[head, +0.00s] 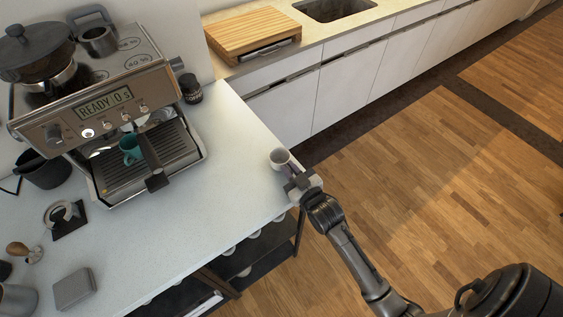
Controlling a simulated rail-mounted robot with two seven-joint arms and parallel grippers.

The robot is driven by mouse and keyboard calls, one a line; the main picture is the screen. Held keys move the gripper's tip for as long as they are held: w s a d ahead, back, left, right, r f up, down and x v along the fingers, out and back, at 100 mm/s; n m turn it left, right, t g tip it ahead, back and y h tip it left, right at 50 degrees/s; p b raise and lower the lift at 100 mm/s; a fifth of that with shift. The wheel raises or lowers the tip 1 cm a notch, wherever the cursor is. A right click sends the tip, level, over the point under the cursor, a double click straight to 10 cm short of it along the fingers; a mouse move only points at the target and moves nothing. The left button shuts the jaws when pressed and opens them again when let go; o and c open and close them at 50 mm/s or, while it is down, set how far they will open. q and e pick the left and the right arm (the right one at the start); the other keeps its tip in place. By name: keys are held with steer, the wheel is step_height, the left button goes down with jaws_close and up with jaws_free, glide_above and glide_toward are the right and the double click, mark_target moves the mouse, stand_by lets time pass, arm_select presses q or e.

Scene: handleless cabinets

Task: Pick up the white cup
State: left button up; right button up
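The white cup (279,158) stands near the right edge of the white counter, and its open top shows. My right gripper (290,171) is right at the cup's lower-right side, coming in from the right over the counter edge. Its fingers are small and partly hidden by its own body, so I cannot tell whether they are open, shut or touching the cup. My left gripper is not in view.
An espresso machine (98,105) with a teal cup (131,149) under it stands at the left. A dark jar (190,88) is beside it. A grey box (74,289) lies at the front left. The middle of the counter (200,215) is clear. Several light cups sit on a lower shelf.

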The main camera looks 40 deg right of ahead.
jaws_close()
steer(key=shift+r, duration=0.2)
steer(key=shift+s, duration=0.55)
steer(key=s+a+p, duration=0.1)
steer(key=s+a, duration=0.1)
steer(key=s, duration=1.4)
steer(key=shift+s, duration=0.4)
steer(key=shift+r, duration=0.1)
